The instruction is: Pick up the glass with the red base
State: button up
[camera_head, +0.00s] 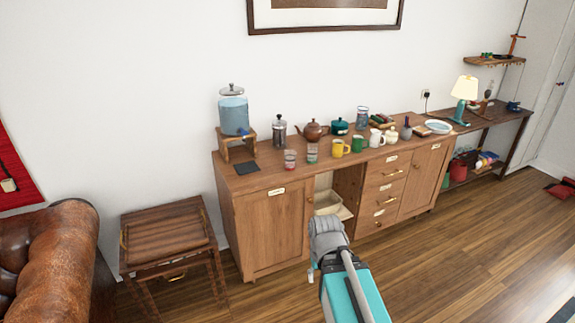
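A small clear glass with a red base (290,160) stands upright on the wooden sideboard (265,205), near its front edge and left of the middle. A similar glass with a greenish tint (312,153) stands just to its right, apart from it. My arm (327,238) shows low in the middle of the view, in front of the sideboard and well short of the glasses. I cannot make out my gripper's fingers or whether they are open. Nothing touches the red-based glass.
A water dispenser (234,115), a dark flat square (247,167) and a French press (279,131) are near the glasses. A brown teapot (311,131), yellow mug (340,148) and green mug (358,144) stand to the right. A slatted side table (165,232) is at left.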

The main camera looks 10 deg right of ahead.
aim_at(290, 160)
jog(key=z, duration=0.1)
jog(key=i, duration=1)
jog(key=u, duration=0.05)
